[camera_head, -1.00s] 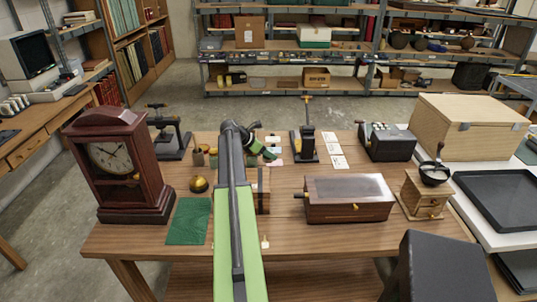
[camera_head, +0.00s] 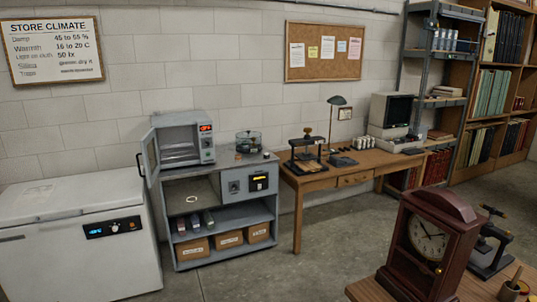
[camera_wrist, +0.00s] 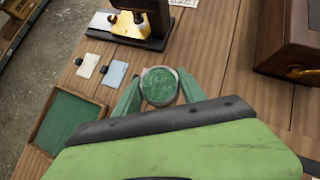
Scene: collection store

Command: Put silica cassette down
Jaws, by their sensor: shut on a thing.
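In the wrist view the silica cassette (camera_wrist: 159,86), a small round canister with a green grainy top, sits between the two green fingers of my gripper (camera_wrist: 160,90). My gripper is shut on it, above the wooden table (camera_wrist: 215,85). The cassette's lower part is hidden, and I cannot tell whether it touches the table. The head view does not show my gripper or the cassette.
The wrist view shows a green-lined tray (camera_wrist: 68,123), two small cards and a dark wooden box (camera_wrist: 290,45). The head view shows a grey cabinet (camera_head: 222,215) bearing an open-doored oven (camera_head: 182,148), a white chest freezer (camera_head: 75,245), a desk and a clock (camera_head: 428,245).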

